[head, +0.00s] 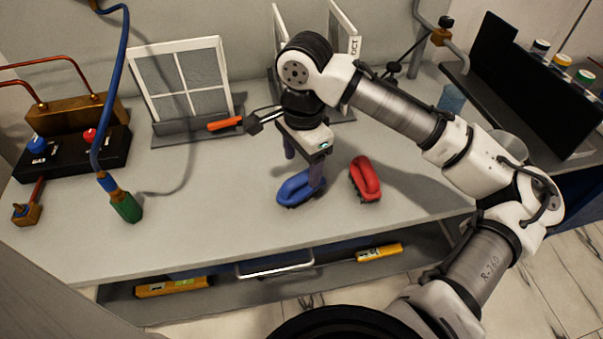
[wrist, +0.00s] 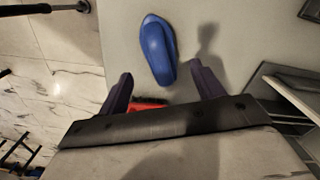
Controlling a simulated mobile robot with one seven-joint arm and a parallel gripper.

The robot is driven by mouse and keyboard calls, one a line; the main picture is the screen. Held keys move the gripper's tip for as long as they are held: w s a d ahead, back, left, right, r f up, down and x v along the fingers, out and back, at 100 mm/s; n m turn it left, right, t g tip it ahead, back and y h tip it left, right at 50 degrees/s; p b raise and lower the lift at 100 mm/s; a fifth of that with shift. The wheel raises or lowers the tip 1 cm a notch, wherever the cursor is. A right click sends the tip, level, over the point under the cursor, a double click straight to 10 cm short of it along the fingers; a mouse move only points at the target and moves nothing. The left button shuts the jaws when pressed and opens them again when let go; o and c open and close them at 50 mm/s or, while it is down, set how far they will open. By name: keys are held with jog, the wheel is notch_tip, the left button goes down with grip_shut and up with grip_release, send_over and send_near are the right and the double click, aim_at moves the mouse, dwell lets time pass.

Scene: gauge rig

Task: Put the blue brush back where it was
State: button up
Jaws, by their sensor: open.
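The blue brush (head: 298,189) lies on the grey bench top, left of a red brush (head: 366,180). It also shows in the wrist view (wrist: 157,48), beyond and between the fingertips. My gripper (head: 303,170) is above the blue brush with its fingers pointing down. In the wrist view my gripper (wrist: 160,78) is open, with one purple finger to each side and nothing between them. In the head view one finger overlaps the blue brush; I cannot tell whether it touches. The red brush is partly hidden behind the gripper body in the wrist view (wrist: 150,102).
A white window-like frame (head: 185,80) and an orange-handled tool (head: 226,124) are behind. A black box with knobs (head: 70,150) and a hanging blue hose with green end (head: 125,207) stand left. A drawer handle (head: 275,268) is in front. The bench between hose and brush is clear.

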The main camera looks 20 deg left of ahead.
aim_at(303, 176)
notch_tip(303, 176, up, 7)
dwell(0.3)
jog(key=shift+c, duration=0.4)
dwell(0.8)
